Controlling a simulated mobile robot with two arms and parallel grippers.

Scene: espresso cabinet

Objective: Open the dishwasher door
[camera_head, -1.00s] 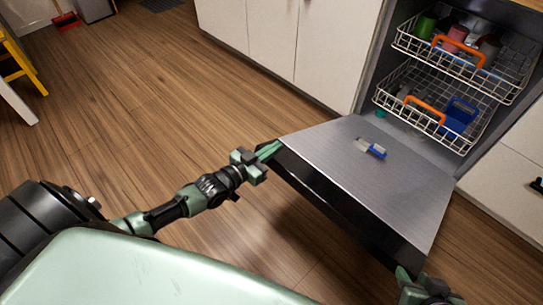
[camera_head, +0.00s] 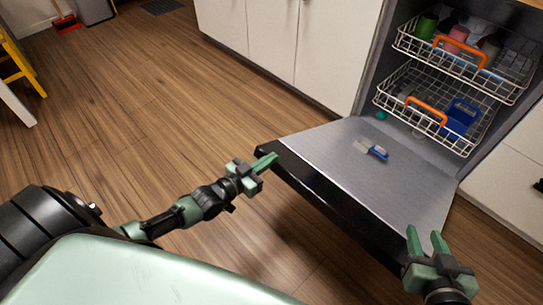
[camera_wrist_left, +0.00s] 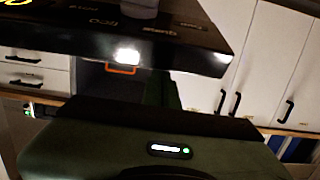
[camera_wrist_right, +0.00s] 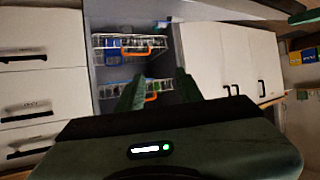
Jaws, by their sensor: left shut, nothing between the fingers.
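The dishwasher door (camera_head: 350,175) is folded down, its steel inner face up and nearly level. Its black front edge also shows in the left wrist view (camera_wrist_left: 180,40). My left gripper (camera_head: 268,161) is shut and empty, beside the door's near left corner; I cannot tell whether it touches the door. My right gripper (camera_head: 425,240) is open and empty at the door's near right corner, its fingers pointing towards the dishwasher. It also shows in the right wrist view (camera_wrist_right: 158,90), fingers apart before the racks.
The upper rack (camera_head: 410,45) holds cups, and the lower rack (camera_head: 388,98) holds a blue container (camera_head: 461,117). A small blue and grey item (camera_head: 378,153) lies on the door. White cabinets (camera_head: 325,50) flank the opening. The wooden floor (camera_head: 150,110) on the left is clear.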

